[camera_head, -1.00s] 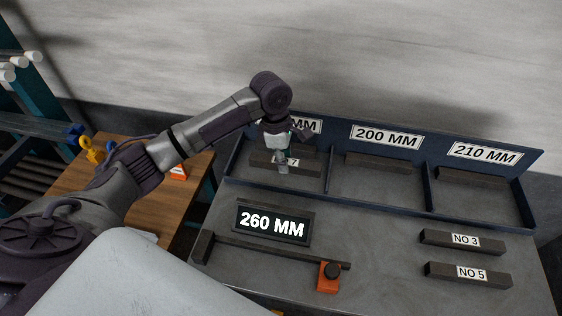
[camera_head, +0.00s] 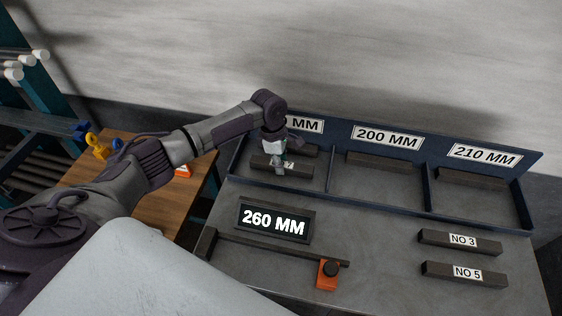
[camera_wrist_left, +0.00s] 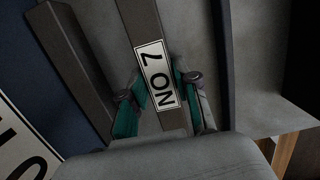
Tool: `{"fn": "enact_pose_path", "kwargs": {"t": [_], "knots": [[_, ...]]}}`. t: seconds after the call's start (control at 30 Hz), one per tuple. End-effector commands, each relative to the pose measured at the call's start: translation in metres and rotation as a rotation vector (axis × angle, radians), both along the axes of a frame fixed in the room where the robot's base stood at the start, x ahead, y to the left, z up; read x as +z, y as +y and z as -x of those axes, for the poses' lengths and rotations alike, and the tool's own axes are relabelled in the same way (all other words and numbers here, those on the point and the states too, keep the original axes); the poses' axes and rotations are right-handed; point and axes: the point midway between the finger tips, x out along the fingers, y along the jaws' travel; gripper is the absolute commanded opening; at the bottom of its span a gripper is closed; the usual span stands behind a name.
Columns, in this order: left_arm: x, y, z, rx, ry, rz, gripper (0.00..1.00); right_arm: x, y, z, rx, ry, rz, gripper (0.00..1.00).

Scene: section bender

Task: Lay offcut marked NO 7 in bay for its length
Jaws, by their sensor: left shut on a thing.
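My left gripper (camera_head: 279,168) is shut on the dark grey offcut marked NO 7 (camera_head: 302,170), over the leftmost bay of the blue rack (camera_head: 378,204). In the left wrist view the gripper (camera_wrist_left: 166,103) has its teal-padded fingers on both sides of the offcut (camera_wrist_left: 143,25), beside the label. Another dark bar (camera_head: 306,150) lies behind it in the same bay, roughly parallel and apart; it also shows in the wrist view (camera_wrist_left: 75,60). I cannot tell whether NO 7 touches the bay floor. The left bay's sign (camera_head: 305,124) is partly hidden; only MM shows. My right gripper is not in view.
The 200 MM bay and 210 MM bay each hold a dark bar at the back. A display (camera_head: 273,222) reads 260 MM. Bars NO 3 (camera_head: 440,236) and NO 5 (camera_head: 440,269) lie on the bench at right. A gauge bar with an orange block (camera_head: 328,273) lies in front.

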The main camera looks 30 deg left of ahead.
Motion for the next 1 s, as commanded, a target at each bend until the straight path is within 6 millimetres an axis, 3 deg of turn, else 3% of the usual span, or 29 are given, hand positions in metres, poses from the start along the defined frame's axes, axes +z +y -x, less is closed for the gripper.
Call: {"fn": "enact_pose_path", "kwargs": {"t": [0.03, 0.07, 0.2, 0.63, 1.0], "knots": [[-0.001, 0.000, 0.000, 0.001, 0.000, 0.001, 0.00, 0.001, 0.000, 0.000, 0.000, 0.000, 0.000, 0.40], [-0.002, 0.000, 0.000, 0.001, 0.001, 0.000, 0.32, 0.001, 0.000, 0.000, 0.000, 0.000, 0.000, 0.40], [-0.002, 0.000, 0.000, 0.000, 0.001, 0.000, 0.56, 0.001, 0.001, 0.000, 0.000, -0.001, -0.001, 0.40], [0.008, 0.001, 0.000, 0.000, -0.002, 0.000, 0.56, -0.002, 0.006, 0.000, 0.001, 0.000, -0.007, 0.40], [0.081, 0.012, 0.002, 0.001, -0.004, 0.001, 0.56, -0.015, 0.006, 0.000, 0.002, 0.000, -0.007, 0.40]]}}
